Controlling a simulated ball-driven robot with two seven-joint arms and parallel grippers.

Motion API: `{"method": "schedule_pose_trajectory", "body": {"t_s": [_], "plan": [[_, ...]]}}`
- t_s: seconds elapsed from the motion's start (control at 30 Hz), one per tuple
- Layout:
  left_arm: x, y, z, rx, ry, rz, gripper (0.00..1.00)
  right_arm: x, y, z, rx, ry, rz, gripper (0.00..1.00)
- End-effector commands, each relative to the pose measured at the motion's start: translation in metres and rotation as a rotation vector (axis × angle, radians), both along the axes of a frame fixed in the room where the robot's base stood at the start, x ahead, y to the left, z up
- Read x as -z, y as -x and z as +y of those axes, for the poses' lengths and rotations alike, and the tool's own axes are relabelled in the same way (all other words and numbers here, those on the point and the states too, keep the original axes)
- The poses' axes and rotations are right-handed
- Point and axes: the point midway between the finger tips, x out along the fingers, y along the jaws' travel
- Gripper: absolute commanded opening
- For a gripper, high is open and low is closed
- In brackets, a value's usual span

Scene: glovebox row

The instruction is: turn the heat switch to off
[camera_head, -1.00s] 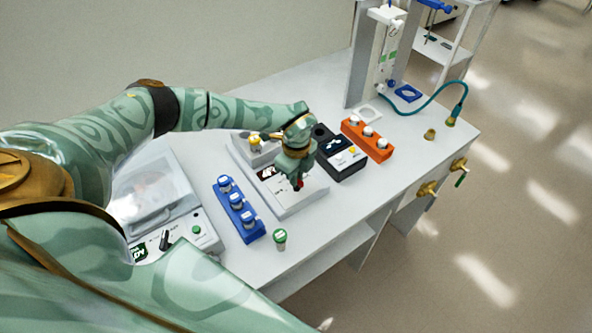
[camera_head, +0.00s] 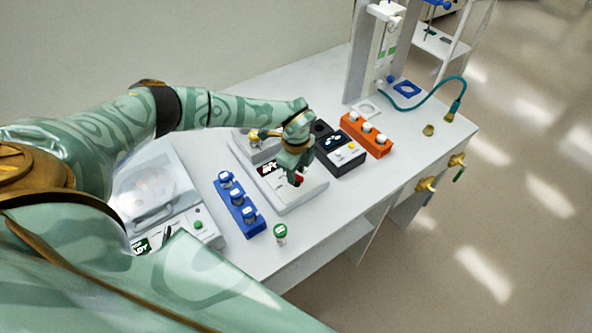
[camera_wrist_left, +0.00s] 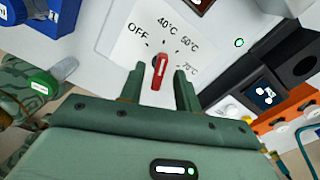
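The heat switch is a red knob (camera_wrist_left: 159,70) on a white dial plate marked OFF, 40°C, 50°C and a higher value at the right. Its upper end points upward, roughly toward 40°C and away from OFF at the left; the exact mark is hard to tell. My left gripper (camera_wrist_left: 160,76) is open, with one finger on each side of the knob and visible gaps between. In the head view my left gripper (camera_head: 297,179) points down over the front of the white heater unit (camera_head: 290,205) and partly hides the knob. My right gripper is not in view.
A blue vial rack (camera_head: 240,212) and a green-capped vial (camera_head: 280,233) stand left of and in front of the heater. A black device (camera_head: 341,158) and an orange rack (camera_head: 366,138) stand to its right. A clear-lidded machine (camera_head: 160,200) is at the left.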

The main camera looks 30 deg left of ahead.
Motion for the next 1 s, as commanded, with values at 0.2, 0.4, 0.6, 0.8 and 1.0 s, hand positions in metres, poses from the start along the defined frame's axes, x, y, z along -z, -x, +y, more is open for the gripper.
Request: {"method": "schedule_pose_trajectory", "body": {"t_s": [0.2,0.4,0.6,0.8,1.0], "plan": [[-0.001,0.001,0.0,0.001,0.0,0.001,0.33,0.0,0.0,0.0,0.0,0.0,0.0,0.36],[-0.032,0.0,0.0,0.002,0.001,-0.002,0.33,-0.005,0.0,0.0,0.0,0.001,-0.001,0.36],[-0.087,0.0,0.0,0.002,0.0,-0.003,0.33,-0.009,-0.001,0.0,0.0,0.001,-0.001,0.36],[-0.134,0.0,0.0,0.001,0.0,-0.003,0.33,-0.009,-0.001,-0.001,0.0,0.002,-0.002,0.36],[-0.158,0.0,0.0,0.0,0.0,0.0,0.33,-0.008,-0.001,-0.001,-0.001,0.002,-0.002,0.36]]}}
